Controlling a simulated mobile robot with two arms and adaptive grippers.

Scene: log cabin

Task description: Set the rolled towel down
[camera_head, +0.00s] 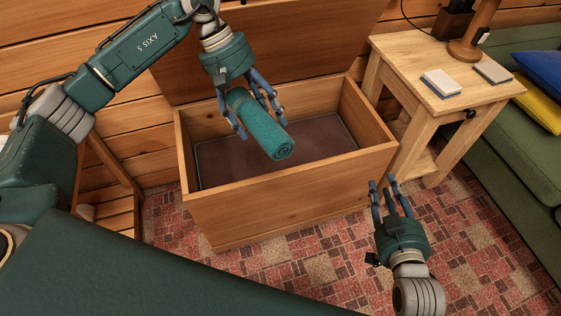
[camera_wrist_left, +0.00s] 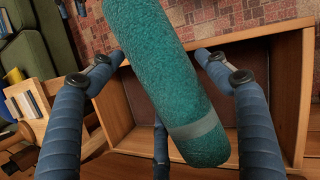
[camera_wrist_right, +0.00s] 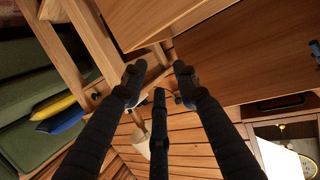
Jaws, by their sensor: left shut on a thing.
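The rolled teal towel (camera_head: 259,124) is held by my left gripper (camera_head: 256,115) above the open wooden chest (camera_head: 290,198). The towel is tilted, its spiral end toward the chest's front wall. In the left wrist view the towel (camera_wrist_left: 165,75) lies between the fingers, with a pale band around it near one end. The chest's dark floor (camera_head: 225,158) shows below and looks bare where visible. My right gripper (camera_head: 386,190) is empty, its fingers apart, in front of the chest's right end. In the right wrist view its fingers (camera_wrist_right: 158,80) hold nothing.
A wooden side table (camera_head: 415,77) stands right of the chest, with small boxes and a lamp base (camera_head: 470,45) on it. A green sofa (camera_head: 535,130) with blue and yellow cushions is at far right. The chest's raised lid (camera_head: 270,45) is behind. Patterned carpet (camera_head: 300,275) lies in front.

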